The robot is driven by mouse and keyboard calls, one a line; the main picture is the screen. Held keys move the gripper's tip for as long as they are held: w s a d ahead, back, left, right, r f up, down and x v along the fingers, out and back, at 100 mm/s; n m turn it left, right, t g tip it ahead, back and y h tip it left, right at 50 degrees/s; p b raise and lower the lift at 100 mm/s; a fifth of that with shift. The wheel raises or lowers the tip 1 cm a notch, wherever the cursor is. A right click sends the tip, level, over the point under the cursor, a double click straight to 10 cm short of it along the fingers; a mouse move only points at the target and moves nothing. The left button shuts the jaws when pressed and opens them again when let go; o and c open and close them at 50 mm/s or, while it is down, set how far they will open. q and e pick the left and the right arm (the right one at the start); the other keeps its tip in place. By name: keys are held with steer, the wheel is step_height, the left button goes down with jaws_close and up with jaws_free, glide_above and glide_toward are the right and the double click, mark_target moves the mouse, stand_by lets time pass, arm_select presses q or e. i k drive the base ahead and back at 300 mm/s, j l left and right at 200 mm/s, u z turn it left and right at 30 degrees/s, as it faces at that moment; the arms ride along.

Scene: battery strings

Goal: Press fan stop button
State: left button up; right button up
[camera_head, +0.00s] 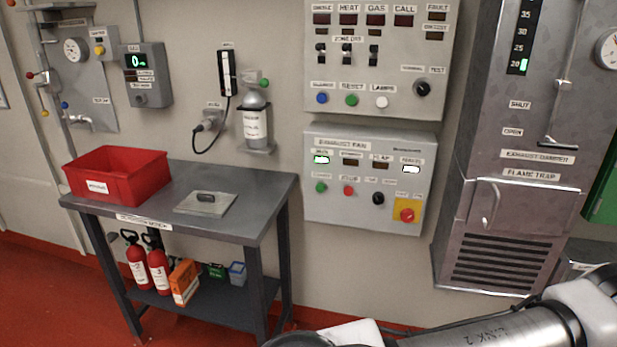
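The exhaust fan panel (320,214) is a grey box on the wall, right of the table. Its small red button (348,190) sits under a label that seems to read stop. A green button (320,187) is to its left and a black knob (378,198) to its right. A larger red mushroom button (407,215) sits on a yellow plate at the lower right. Neither gripper shows; only part of my arm is visible at the lower right.
A dark table (263,191) with a red bin (117,174) and a grey lidded plate (205,203) stands left. Fire extinguishers (137,262) are on its lower shelf. An alarm panel (323,90) is above the fan panel. A metal damper cabinet (473,130) stands right.

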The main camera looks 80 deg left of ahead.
mark_target(348, 191)
steer(key=u, duration=2.4)
